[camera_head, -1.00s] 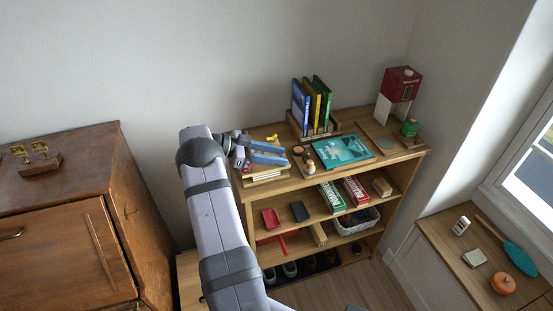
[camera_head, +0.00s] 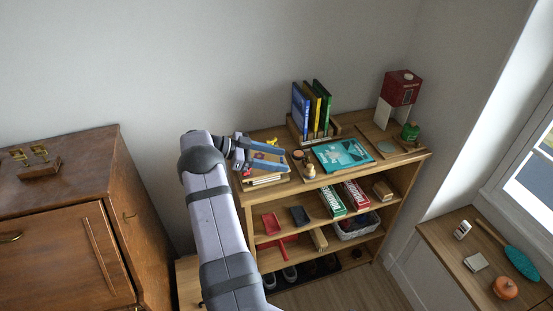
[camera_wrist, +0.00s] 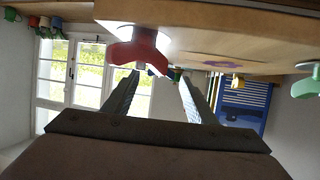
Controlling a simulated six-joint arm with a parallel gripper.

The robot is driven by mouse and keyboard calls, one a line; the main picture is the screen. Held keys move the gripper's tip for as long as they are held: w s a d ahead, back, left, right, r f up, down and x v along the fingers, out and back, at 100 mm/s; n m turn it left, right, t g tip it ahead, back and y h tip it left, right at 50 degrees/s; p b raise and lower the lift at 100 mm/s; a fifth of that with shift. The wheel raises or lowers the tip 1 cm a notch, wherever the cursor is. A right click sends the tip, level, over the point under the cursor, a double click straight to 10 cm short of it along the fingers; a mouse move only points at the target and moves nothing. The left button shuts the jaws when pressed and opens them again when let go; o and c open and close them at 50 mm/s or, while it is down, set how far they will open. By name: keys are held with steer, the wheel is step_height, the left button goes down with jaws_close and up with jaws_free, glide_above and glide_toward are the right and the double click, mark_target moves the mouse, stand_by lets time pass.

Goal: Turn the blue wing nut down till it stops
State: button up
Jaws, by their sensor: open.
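My gripper (camera_head: 284,160) is open over the left end of the shelf top, above a wooden board on a stack (camera_head: 264,180). In the wrist view its two dark fingers (camera_wrist: 158,80) reach forward, apart and empty. A red wing nut (camera_wrist: 140,50) stands out from the board (camera_wrist: 205,40), close in front of the left finger. A small blue piece (camera_wrist: 151,72) shows just behind it, between the fingers; it may be the blue wing nut, mostly hidden. A yellow piece (camera_wrist: 237,80) and a green one (camera_wrist: 308,80) are farther right. In the head view a yellow piece (camera_head: 272,140) shows beside the gripper.
To the right on the shelf top are a small wooden figure (camera_head: 310,171), a teal book (camera_head: 343,154) and upright books (camera_head: 309,108). A red-topped dispenser (camera_head: 402,88) stands at the far right. The lower shelves hold boxes and a basket (camera_head: 356,226).

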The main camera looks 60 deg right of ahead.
steer(key=shift+w, duration=0.1)
steer(key=b+v, duration=0.2)
steer(key=v, duration=0.3)
steer(key=shift+w+a+b, duration=0.2)
steer(key=shift+w+b, duration=0.05)
steer(key=shift+b, duration=0.1)
steer(key=shift+v, duration=0.8)
steer(key=shift+s+r, duration=0.1)
steer(key=shift+r, duration=0.1)
